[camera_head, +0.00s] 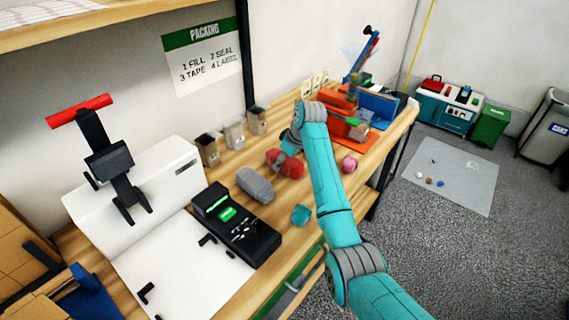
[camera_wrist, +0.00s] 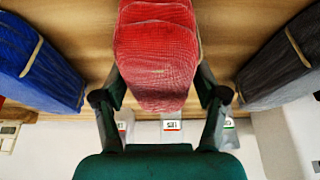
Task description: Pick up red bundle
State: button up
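The red bundle (camera_wrist: 155,55) lies on the wooden bench top and fills the top centre of the wrist view. It also shows in the head view (camera_head: 292,169), partly covered by my gripper. My gripper (camera_wrist: 162,82) points down at it, with one finger along each side of the bundle. The fingers are spread wide. A thin gap seems to show on the right side, and I cannot tell whether the left finger touches. In the head view the fingertips are largely hidden by the wrist and bundle.
A grey bundle (camera_head: 255,185) lies on one side of the red one and a blue bundle (camera_wrist: 38,62) on the other. Small bins (camera_head: 234,133) stand behind along the wall. A black device (camera_head: 236,226) and a teal block (camera_head: 301,215) are nearer.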

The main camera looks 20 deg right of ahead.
jog(key=c, duration=0.7)
jog(key=shift+c, duration=0.2)
jog(key=shift+r, duration=0.2)
